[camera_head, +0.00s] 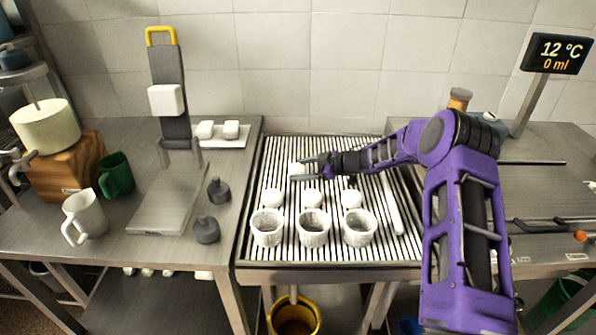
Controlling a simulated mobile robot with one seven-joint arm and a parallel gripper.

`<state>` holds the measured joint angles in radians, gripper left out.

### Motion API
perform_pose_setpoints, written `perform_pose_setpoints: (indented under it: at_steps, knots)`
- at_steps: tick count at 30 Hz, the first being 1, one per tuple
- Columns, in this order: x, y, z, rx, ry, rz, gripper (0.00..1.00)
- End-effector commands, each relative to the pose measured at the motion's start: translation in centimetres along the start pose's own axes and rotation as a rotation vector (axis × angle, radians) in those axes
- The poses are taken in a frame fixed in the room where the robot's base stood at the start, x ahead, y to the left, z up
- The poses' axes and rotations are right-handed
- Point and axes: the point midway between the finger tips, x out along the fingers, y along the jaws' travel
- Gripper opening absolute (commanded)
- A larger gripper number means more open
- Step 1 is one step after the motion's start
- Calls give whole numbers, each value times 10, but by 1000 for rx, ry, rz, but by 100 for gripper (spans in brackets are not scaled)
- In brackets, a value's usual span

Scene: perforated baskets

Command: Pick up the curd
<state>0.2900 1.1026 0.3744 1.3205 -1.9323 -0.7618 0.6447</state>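My gripper (299,169) reaches in from the right over the back part of the ribbed draining table (345,160) and points left. Its two dark fingers are apart, with a small white lump (297,168), which looks like curd, at the fingertips. I cannot tell whether the fingers touch it. Three white perforated baskets stand in a front row: left (267,229), middle (313,229) and right (359,229). Behind them sit three small white rounded pieces: left (272,197), middle (312,196) and right (351,197). I cannot tell whether these are curd or lids.
A white rod (391,204) lies at the table's right side. On the left bench are a press (170,85), two dark weights (218,191) (207,230), a white tray with blocks (216,142), and white (85,216) and green (116,175) jugs. A yellow bucket (295,316) stands below.

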Motion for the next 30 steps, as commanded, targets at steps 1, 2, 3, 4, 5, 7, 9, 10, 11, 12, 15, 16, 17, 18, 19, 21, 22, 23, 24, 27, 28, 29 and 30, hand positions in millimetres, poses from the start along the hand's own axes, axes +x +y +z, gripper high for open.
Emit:
perform_pose_setpoints:
  at_steps: [1, 2, 3, 4, 5, 7, 9, 10, 11, 12, 15, 16, 17, 18, 19, 21, 22, 23, 24, 27, 28, 29, 30]
  knots:
    - [0, 0, 0, 0, 0, 0, 61]
    - [0, 0, 0, 0, 0, 0, 55]
    - [0, 0, 0, 0, 0, 0, 48]
    - [0, 0, 0, 0, 0, 0, 43]
    - [0, 0, 0, 0, 0, 0, 37]
    - [0, 0, 0, 0, 0, 0, 25]
    - [0, 0, 0, 0, 0, 0, 12]
    - [0, 0, 0, 0, 0, 0, 10]
    - [0, 0, 0, 0, 0, 0, 9]
    - [0, 0, 0, 0, 0, 0, 9]
    - [0, 0, 0, 0, 0, 0, 9]
    - [-1, 0, -1, -1, 0, 0, 9]
    - [-1, 0, -2, -1, 0, 0, 9]
    - [-2, 1, -4, -2, 0, 0, 9]
    - [-4, 2, -7, -3, -1, 0, 9]
    - [-8, 5, -16, -4, -2, 0, 9]
    - [-11, 6, -21, -5, -1, 0, 9]
    - [-13, 8, -27, -6, 0, 0, 9]
    - [-17, 10, -34, -6, -1, -1, 9]
    - [-27, 15, -52, -5, 0, 1, 9]
    - [-30, 17, -57, -5, 0, 0, 9]
    - [-32, 18, -62, -4, 0, 0, 9]
    - [-35, 20, -68, -5, 0, 1, 9]
